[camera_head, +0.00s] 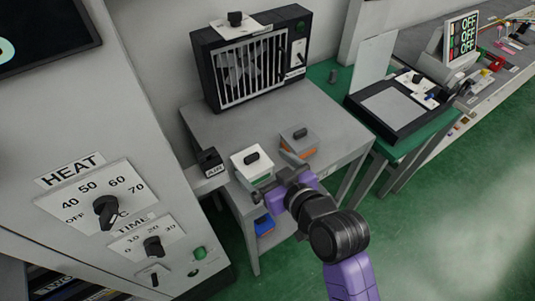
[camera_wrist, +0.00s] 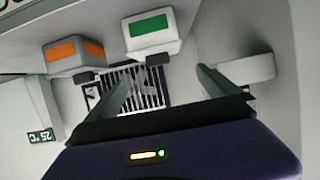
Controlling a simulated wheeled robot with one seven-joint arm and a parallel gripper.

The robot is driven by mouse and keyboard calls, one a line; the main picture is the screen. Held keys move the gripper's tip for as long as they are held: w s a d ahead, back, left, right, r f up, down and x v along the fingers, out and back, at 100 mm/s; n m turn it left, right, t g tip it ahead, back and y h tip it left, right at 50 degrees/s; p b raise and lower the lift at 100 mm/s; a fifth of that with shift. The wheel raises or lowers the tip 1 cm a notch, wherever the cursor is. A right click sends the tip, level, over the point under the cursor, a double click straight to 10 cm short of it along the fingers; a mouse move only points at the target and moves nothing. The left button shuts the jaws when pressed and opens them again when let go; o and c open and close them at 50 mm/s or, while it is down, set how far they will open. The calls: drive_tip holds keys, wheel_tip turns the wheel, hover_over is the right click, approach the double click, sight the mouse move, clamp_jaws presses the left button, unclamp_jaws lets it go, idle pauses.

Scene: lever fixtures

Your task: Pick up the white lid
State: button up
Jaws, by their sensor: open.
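The white lid (camera_head: 252,157), with a black knob on top, sits on a container with a green label on the grey table. In the wrist view, the white lid (camera_wrist: 153,48) and the green label (camera_wrist: 149,25) appear above the space between my fingers. My gripper (camera_head: 276,176) is open and empty, close to the table's front edge, in front of the white and grey lids. In the wrist view my gripper (camera_wrist: 163,79) shows both fingers spread, apart from the lid. Contact is hard to judge in the head view.
A black heater with a white grille (camera_head: 252,70) stands at the back. A small black-topped box (camera_head: 210,162) is left. The middle of the grey table (camera_head: 210,122) is clear.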

sight(253, 157)
drive_tip(key=shift+f+p+x, duration=0.2)
drive_tip(key=shift+p+x, duration=0.2)
drive_tip(key=shift+x, duration=1.6)
drive_tip(key=shift+f+p+x, duration=0.2)
drive_tip(key=shift+p+x, duration=0.15)
drive_tip(key=shift+x, duration=1.6)
drive_tip(key=shift+s+d, duration=0.1)
drive_tip(key=shift+d, duration=0.05)
drive_tip(key=shift+c, duration=0.4)
drive_tip(key=c, duration=1.2)
drive_tip(key=shift+r, duration=0.1)
drive_tip(key=shift+c, duration=0.2)
